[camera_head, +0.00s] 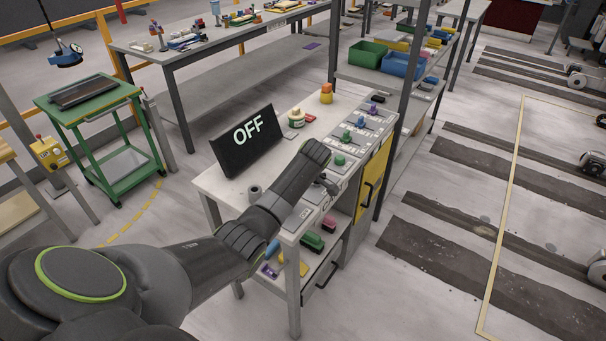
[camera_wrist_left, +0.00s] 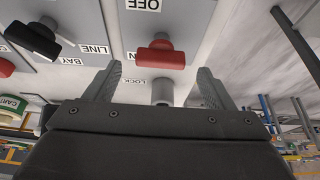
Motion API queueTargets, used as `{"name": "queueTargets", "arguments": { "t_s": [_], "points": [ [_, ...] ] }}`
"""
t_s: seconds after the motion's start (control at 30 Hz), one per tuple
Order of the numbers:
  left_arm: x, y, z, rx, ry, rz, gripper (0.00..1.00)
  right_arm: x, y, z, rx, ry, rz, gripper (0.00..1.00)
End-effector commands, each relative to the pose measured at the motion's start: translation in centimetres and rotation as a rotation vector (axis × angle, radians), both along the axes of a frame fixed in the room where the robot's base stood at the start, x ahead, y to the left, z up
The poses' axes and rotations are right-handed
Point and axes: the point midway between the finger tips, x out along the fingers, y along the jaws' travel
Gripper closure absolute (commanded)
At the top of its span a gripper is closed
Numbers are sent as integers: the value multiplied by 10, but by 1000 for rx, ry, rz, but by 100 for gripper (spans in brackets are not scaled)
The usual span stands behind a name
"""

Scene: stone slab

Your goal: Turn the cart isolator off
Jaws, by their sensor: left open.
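A workbench (camera_head: 225,188) carries a row of label plates with coloured switch handles along its right side. A green handle (camera_head: 340,159) and a blue-green one (camera_head: 347,136) show past my arm. My left gripper (camera_head: 328,184) is over the near part of this row, mostly hidden by my arm in the head view. In the left wrist view the gripper (camera_wrist_left: 160,82) is open, facing a red handle (camera_wrist_left: 160,55) beyond its fingertips, with "OFF" and "LOCK" printed beside it. A grey cylinder (camera_wrist_left: 163,92) shows between the fingers. I cannot tell which switch is the cart isolator.
A black sign (camera_head: 246,140) reading "OFF" stands on the bench. A round green-and-white item (camera_head: 296,118) and an orange beacon (camera_head: 326,93) stand behind it. A black handle (camera_wrist_left: 33,40) is beside the red one. A green cart (camera_head: 100,135) stands left.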

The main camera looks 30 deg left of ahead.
Motion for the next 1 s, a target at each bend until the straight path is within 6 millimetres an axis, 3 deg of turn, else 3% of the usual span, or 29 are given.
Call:
{"name": "queueTargets", "arguments": {
  "t_s": [0.37, 0.43, 0.7, 1.0],
  "points": [
    [-1, -35, 81, -1, -7, -2, 24, 0, 0, -19, 0, 0, 0, 64],
    [-2, -39, 99, -1, 0, -1, 24, 0, 1, -3, 1, 1, 0, 64],
    [-3, -50, 127, -1, 1, -1, 24, 0, 1, 29, 2, 0, -1, 64],
    [-4, -56, 138, 0, 1, 0, 24, 0, 1, 42, 2, 0, 0, 64]
  ]
}}
